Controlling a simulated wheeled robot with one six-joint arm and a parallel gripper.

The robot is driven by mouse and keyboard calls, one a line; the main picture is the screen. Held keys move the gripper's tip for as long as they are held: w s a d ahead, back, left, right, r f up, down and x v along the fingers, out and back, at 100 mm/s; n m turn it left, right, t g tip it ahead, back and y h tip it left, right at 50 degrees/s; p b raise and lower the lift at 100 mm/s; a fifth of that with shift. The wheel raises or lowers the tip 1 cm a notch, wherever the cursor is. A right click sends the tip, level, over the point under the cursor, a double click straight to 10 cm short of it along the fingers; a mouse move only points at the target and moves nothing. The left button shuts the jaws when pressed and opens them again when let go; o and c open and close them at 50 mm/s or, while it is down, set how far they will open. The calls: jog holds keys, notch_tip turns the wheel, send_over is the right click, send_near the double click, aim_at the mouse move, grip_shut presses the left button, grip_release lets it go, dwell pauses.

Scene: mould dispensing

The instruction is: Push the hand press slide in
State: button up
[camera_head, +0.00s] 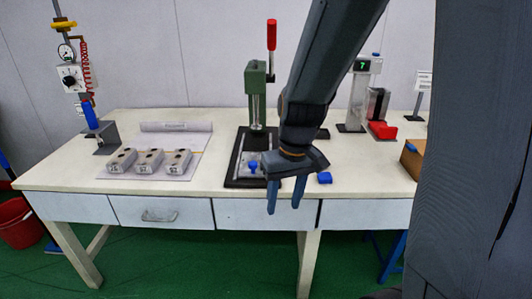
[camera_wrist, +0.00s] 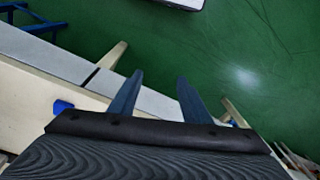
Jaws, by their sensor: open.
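The hand press (camera_head: 256,88) is green with a red-knobbed lever (camera_head: 271,35) standing up, and it stands on a black base (camera_head: 233,168) near the middle of the table. Its slide (camera_head: 246,168) is a grey plate with a blue knob (camera_head: 253,166), at the front part of the base under and before the ram. My gripper (camera_head: 285,196) is open and empty, pointing down at the table's front edge, to the right of the slide and apart from it. In the wrist view my gripper (camera_wrist: 154,95) shows spread fingers over the table edge and floor; the press is not seen there.
A blue piece (camera_head: 325,178) lies right of my gripper and shows in the wrist view (camera_wrist: 62,107). A dispenser with a display (camera_head: 358,95), a red object (camera_head: 383,130) and a brown box (camera_head: 412,158) are at the right.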

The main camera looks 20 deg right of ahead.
jog(key=w+r+n+t+y+p, duration=0.1)
jog(key=w+r+p, duration=0.15)
jog(key=w, duration=0.45)
jog(key=w+r+n+t+p, duration=0.1)
jog(key=w+p, duration=0.2)
jog(key=w, duration=0.3)
jog(key=n+t+p, duration=0.1)
jog(key=n+p, duration=0.2)
jog(key=p, duration=0.2)
send_near(253, 163)
jog(key=f, duration=0.1)
jog(key=shift+p+x, duration=1.2)
jog(key=shift+x, duration=2.4)
jog(key=shift+w, duration=0.1)
grip_shut()
